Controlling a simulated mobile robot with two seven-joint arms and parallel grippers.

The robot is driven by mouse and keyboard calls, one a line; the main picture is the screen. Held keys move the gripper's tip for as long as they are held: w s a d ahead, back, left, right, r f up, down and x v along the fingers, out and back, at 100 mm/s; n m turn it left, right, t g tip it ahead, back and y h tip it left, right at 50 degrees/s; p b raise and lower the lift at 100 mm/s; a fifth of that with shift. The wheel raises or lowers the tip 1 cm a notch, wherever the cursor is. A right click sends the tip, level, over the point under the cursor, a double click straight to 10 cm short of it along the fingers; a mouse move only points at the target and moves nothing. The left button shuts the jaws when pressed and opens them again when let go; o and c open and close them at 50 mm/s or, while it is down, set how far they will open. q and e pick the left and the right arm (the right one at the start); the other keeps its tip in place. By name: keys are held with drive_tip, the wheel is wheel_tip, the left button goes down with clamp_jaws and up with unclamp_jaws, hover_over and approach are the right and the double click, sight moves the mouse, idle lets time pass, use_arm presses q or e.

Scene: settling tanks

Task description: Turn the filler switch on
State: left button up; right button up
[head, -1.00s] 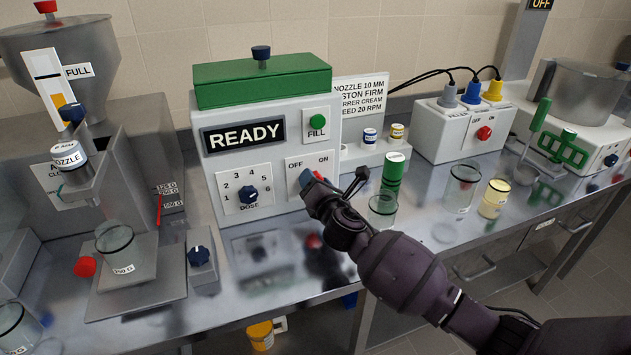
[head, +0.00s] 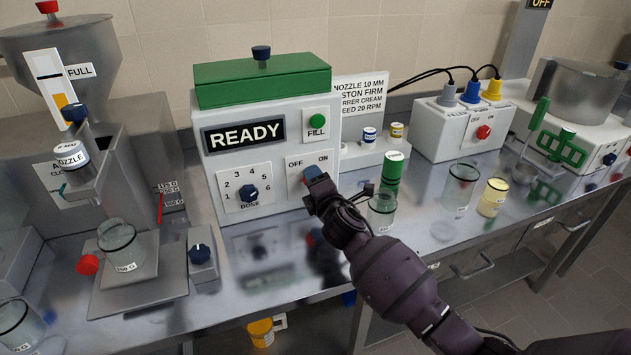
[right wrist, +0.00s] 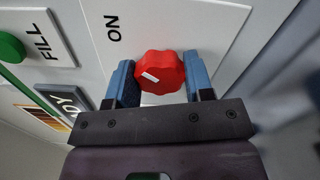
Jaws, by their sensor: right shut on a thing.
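The filler (head: 268,160) is a white box with a green top and a display that reads READY. Its switch is a red lobed knob (right wrist: 160,72) with a short white mark, below the OFF and ON labels. My right gripper (head: 313,176) is at the switch in the head view. In the right wrist view its blue fingers (right wrist: 160,84) are on both sides of the knob, shut on it. The ON label (right wrist: 113,27) is near the knob there. The exact setting of the mark is hard to tell. In the head view the gripper hides most of the knob. My left gripper is out of view.
A green FILL button (head: 317,121) is above the switch, and a DOSE dial (head: 249,194) is left of it. A green container (head: 392,170) and a glass jar (head: 381,208) stand close right of my right arm. A hopper (head: 62,70) stands far left.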

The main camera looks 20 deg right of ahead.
idle(0.4)
drive_tip(key=o, duration=0.9)
drive_tip(key=shift+s, duration=0.15)
drive_tip(key=s, duration=0.5)
drive_tip(key=s+p, duration=0.1)
drive_tip(key=s, duration=0.4)
drive_tip(key=shift+s+d, duration=0.2)
drive_tip(key=shift+s, duration=0.1)
